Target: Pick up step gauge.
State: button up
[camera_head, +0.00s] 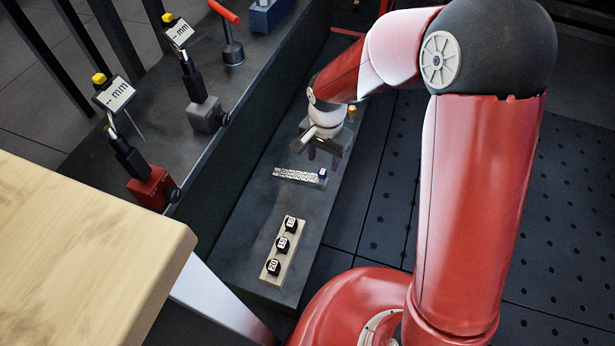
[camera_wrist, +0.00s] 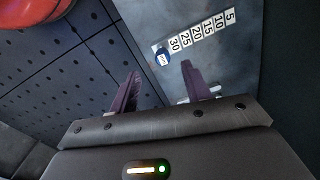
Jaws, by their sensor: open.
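The step gauge (camera_head: 297,175) is a narrow light strip with a row of labels and a small dark blue end at its right, lying on the grey shelf. In the wrist view the step gauge (camera_wrist: 200,32) shows the numbers 5 to 30, with a round blue end piece by the 30. My gripper (camera_head: 322,154) is over the shelf, just behind the gauge in the head view. In the wrist view the dark purple fingers of my gripper (camera_wrist: 160,70) are apart with nothing between them. The blue end lies just beyond the fingertips.
A beige block (camera_head: 284,250) with black pieces, two marked 15 and 20, lies nearer on the shelf (camera_head: 318,220). Dial stands with red (camera_head: 153,188) and grey (camera_head: 206,115) bases stand on the raised ledge at left. A wooden tabletop (camera_head: 80,250) fills the lower left.

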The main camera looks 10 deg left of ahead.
aim_at(322, 172)
jog(key=f, duration=0.2)
jog(key=f+b, duration=0.1)
jog(key=f, duration=0.4)
jog(key=shift+w+a+f+b, duration=0.1)
jog(key=shift+w+f+b, duration=0.15)
jog(key=shift+b, duration=0.1)
grip_shut()
jog(key=shift+r, duration=0.1)
dwell(0.9)
